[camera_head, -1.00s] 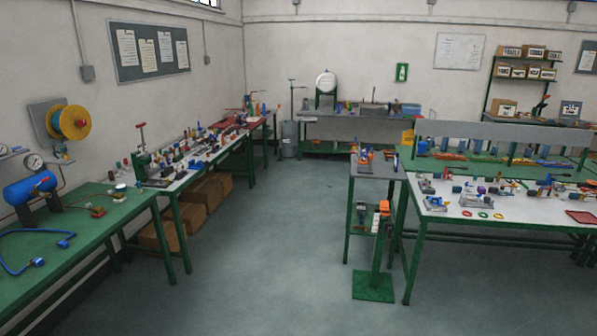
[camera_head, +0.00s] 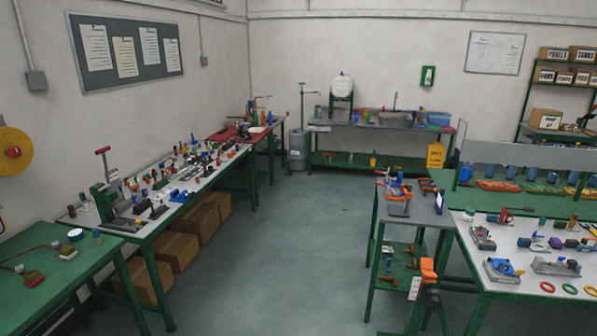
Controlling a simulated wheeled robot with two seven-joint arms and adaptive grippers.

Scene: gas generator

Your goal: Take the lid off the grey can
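A grey can (camera_head: 297,146) stands upright on the floor at the back of the room, between the red-topped bench and the back bench. It is small and far off in the head view, and I cannot make out its lid clearly. Neither of my grippers shows in the view.
An open grey floor aisle (camera_head: 285,235) runs toward the can. The long left bench (camera_head: 180,205) has cardboard boxes (camera_head: 148,280) under it.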

